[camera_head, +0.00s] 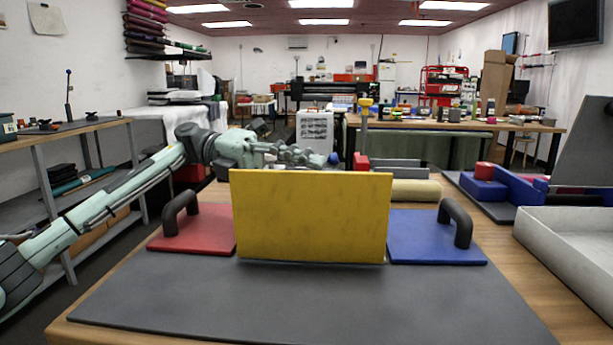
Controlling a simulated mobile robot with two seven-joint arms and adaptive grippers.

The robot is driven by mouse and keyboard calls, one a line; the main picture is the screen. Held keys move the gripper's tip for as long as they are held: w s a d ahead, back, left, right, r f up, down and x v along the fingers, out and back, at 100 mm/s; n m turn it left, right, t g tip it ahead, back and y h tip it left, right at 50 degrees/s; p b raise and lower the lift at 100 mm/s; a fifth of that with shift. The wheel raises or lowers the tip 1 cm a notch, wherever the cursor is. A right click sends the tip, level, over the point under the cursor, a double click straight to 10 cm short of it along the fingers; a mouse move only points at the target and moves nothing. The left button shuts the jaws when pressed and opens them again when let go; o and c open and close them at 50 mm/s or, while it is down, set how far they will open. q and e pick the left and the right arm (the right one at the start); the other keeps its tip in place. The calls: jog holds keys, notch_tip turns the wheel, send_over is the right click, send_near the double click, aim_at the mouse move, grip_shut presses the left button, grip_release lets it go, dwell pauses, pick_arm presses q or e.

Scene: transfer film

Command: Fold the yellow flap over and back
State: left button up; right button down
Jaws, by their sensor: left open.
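The yellow flap (312,217) stands upright in the middle of the dark grey mat (300,300), its broad face toward me. A red panel (205,230) with a black handle (180,213) lies flat to its left. A blue panel (430,238) with a black handle (456,222) lies flat to its right. My right gripper is not in view.
A white tray (565,250) stands at the right edge of the table. Blue and red blocks (510,185) lie behind it. A beige roll (412,191) and a grey block lie behind the flap. The mat's front is clear.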

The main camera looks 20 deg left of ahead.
pick_arm(q)
jog(key=a, duration=0.3)
jog(key=a+r, duration=0.1)
jog(key=a, duration=0.3)
jog(key=w+a, duration=0.1)
jog(key=a, duration=0.2)
jog(key=shift+a+r, duration=0.3)
jog(key=shift+a, duration=0.65)
